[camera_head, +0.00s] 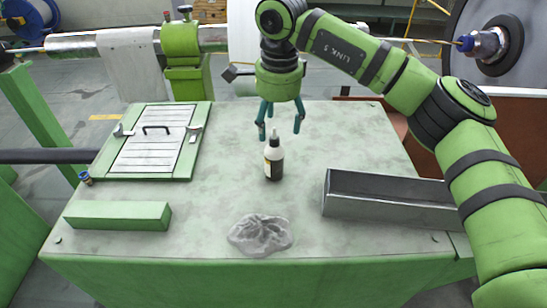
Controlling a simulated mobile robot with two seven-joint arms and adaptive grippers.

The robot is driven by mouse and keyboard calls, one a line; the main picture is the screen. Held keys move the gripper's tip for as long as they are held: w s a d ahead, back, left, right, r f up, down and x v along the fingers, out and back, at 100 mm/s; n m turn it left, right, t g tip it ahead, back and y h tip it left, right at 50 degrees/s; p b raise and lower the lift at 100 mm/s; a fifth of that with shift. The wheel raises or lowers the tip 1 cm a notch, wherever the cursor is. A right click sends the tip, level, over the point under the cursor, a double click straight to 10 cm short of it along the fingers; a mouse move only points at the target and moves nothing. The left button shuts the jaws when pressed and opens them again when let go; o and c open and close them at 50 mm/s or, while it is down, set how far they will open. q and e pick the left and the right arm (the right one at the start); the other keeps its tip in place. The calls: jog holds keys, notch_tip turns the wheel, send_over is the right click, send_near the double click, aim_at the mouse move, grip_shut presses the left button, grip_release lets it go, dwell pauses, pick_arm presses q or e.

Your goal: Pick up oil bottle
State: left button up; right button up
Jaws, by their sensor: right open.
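The oil bottle (273,160) stands upright near the middle of the green-grey table top (220,190). My left gripper is not in view.
A framed hatch with handle (154,142) lies back left, beside a small blue-topped item (86,178).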

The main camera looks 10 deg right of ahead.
aim_at(275, 136)
notch_tip(275, 136, down, 2)
jog(key=shift+a+f+p, duration=0.1)
jog(key=shift+f+p, duration=0.05)
jog(key=shift+p, duration=0.65)
notch_tip(275, 136, down, 3)
jog(key=shift+w+r+p, duration=0.15)
jog(key=shift+r+p, duration=0.05)
jog(key=shift+p, duration=0.15)
jog(key=shift+f, duration=0.1)
jog(key=c, duration=1.1)
grip_shut()
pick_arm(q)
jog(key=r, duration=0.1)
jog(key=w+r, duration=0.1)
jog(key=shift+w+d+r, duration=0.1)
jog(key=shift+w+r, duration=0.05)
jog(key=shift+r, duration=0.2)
